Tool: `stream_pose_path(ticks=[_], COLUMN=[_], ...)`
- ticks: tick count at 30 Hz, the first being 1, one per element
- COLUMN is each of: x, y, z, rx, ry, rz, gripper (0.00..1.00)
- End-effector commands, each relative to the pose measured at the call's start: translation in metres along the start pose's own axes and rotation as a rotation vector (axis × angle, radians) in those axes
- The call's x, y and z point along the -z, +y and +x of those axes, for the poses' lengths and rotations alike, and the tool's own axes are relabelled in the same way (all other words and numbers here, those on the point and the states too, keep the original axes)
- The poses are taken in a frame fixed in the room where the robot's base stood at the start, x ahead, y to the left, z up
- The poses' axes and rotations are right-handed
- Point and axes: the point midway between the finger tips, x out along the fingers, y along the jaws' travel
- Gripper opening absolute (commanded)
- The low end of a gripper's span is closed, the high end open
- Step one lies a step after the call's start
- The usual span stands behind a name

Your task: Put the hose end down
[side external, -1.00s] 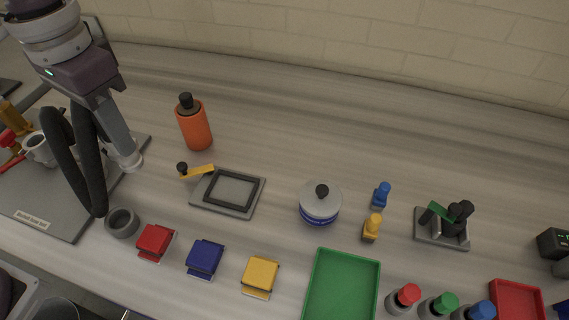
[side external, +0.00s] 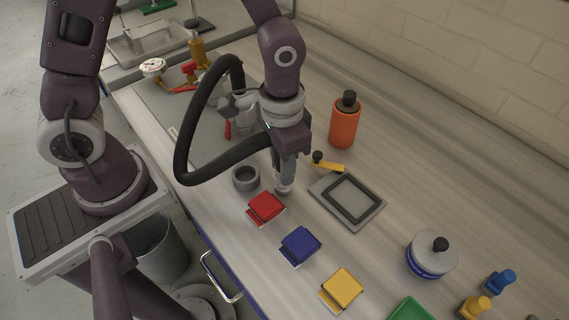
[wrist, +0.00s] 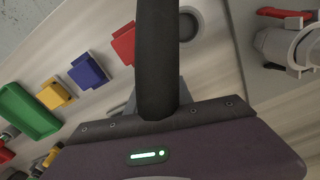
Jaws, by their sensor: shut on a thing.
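My gripper (side external: 285,168) points down over the bench and is shut on the hose end (side external: 284,187), a pale grey tip, in the side external view. The black hose (side external: 180,140) arches out to the left in a big loop. In the wrist view the hose (wrist: 157,60) runs up the middle and hides the fingertips and the hose end. A grey round cup (side external: 246,178) stands on the bench just left of the hose end; it also shows in the wrist view (wrist: 188,22). I cannot tell whether the tip touches the bench.
Red (side external: 266,207), blue (side external: 300,245) and yellow (side external: 342,288) blocks stand in a row in front. A grey board (side external: 165,108) with fittings is behind left.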

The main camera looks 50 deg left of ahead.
Motion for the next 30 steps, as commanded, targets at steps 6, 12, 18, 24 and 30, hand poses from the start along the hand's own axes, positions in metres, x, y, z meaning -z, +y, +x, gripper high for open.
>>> stream_pose_path(ticks=[6, 12, 18, 24, 30], x=[0.0, 0.0, 0.0, 0.0, 0.003], y=[0.0, 0.0, 0.0, 0.0, -0.001], z=[0.004, 0.007, 0.006, 0.004, -0.039], rx=[0.0, 0.0, 0.0, 0.0, 0.0], ry=[0.001, 0.001, 0.001, 0.002, 0.011], rz=[-0.001, -0.001, -0.001, -0.001, -0.002], gripper=[0.0, 0.35, 0.49, 0.49, 0.49])
